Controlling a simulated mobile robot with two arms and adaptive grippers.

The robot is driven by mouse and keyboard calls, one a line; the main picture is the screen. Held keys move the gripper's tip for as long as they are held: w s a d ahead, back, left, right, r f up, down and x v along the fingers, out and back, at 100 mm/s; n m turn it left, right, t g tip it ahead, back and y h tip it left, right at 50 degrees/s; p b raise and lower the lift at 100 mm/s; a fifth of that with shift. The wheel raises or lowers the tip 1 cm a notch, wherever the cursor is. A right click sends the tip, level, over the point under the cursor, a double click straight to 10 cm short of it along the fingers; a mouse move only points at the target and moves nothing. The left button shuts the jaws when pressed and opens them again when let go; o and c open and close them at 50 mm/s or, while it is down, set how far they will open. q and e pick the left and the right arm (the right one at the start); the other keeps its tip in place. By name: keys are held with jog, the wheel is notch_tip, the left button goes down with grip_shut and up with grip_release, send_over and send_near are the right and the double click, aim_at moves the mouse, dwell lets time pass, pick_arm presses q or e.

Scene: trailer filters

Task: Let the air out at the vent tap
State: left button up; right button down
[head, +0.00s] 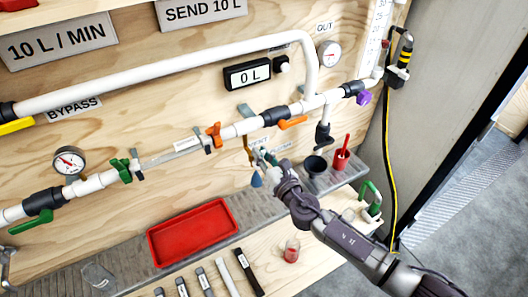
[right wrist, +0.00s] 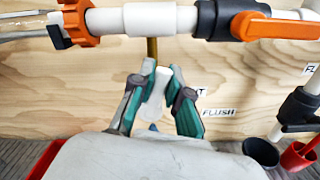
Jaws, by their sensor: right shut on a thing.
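A thin brass stem (right wrist: 152,48) drops from the white pipe (head: 245,127); it also shows in the head view (head: 247,144). At its lower end is a pale piece (right wrist: 154,90), which I take as the vent tap. My right gripper (right wrist: 155,95) has its teal-padded fingers on either side of this piece and is shut on it. In the head view the right gripper (head: 266,158) is below the pipe, partly covering the tap. Whether the tap is turned open or closed I cannot tell. My left gripper is not in view.
A red tray (head: 192,232) lies on the grey ledge at lower left. An orange valve handle (head: 293,123) and an orange clamp (head: 213,134) sit close by on the pipe. A dark cup (head: 315,165) and a red cup (head: 341,158) stand to the right. The display (head: 247,75) reads 0 L.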

jog(key=shift+s+a+n, duration=0.15)
jog(key=shift+a+n, duration=0.05)
jog(key=shift+n, duration=0.4)
jog(key=c, duration=1.1)
grip_release()
jog(key=shift+s, duration=0.1)
jog(key=v, duration=1.1)
jog(key=shift+s+d, duration=0.25)
jog(key=shift+s, duration=0.1)
